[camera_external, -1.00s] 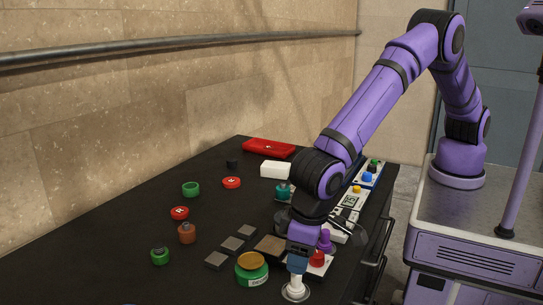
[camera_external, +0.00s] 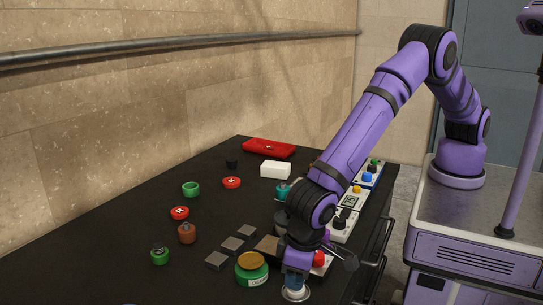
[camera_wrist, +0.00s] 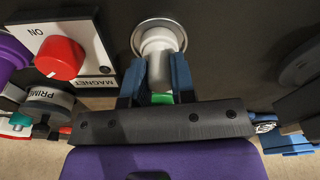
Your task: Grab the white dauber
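The white dauber (camera_wrist: 158,40) stands upright in a round metal dish (camera_wrist: 137,40) at the top of the wrist view. In the external view, its lower part (camera_external: 295,292) shows under my gripper near the table's front edge. My gripper (camera_wrist: 159,68) points down, with one blue finger on each side of the dauber's neck. The fingers look open around it; any gap to the neck is very small, and I cannot tell whether they touch. The dauber's top is partly hidden between the fingers, where a bit of green shows.
A magnet box with a red knob (camera_wrist: 60,57) is close on the left in the wrist view. The table's left side has free room.

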